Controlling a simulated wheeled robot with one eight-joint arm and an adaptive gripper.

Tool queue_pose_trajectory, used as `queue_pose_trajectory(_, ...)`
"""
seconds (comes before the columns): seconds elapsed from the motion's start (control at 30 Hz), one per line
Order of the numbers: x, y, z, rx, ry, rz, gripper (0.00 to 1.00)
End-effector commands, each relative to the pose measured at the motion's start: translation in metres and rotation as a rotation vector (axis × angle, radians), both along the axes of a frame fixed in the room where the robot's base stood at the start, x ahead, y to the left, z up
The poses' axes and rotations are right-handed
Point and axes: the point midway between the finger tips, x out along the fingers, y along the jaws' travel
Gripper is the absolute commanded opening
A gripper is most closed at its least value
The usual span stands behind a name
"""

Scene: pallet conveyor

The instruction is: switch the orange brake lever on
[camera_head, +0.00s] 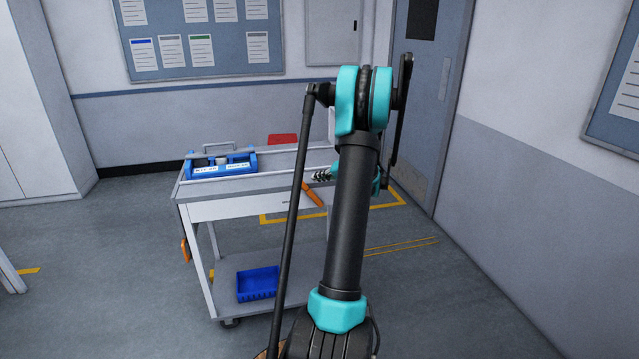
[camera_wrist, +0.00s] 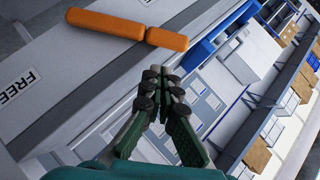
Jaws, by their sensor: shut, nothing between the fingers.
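The orange brake lever (camera_head: 313,196) is on the front side of the grey cart (camera_head: 235,211), near its right end and partly behind my arm. In the wrist view the lever (camera_wrist: 115,24) lies across the upper left, beside a panel with a "FREE" label (camera_wrist: 18,88). My gripper (camera_wrist: 163,75) is shut and empty, with its fingertips apart from the lever in that picture. In the head view my gripper (camera_head: 321,175) shows just above the lever, and its gap to the lever cannot be judged there.
A blue tool tray (camera_head: 222,167) stands on the cart's top at the left. A blue bin (camera_head: 257,283) sits on the lower shelf. A red object (camera_head: 283,139) shows behind the cart. The floor left of the cart is clear. A door (camera_head: 425,100) is behind right.

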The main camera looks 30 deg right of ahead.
Motion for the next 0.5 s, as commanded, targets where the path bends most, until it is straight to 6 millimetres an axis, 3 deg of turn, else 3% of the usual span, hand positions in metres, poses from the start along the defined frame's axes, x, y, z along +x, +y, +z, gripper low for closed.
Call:
queue_pose_trajectory(0.03,0.003,0.001,0.005,0.000,0.000,0.002,0.00)
queue_pose_trajectory(0.5,-0.060,-0.031,0.034,0.000,0.000,-0.002,0.00)
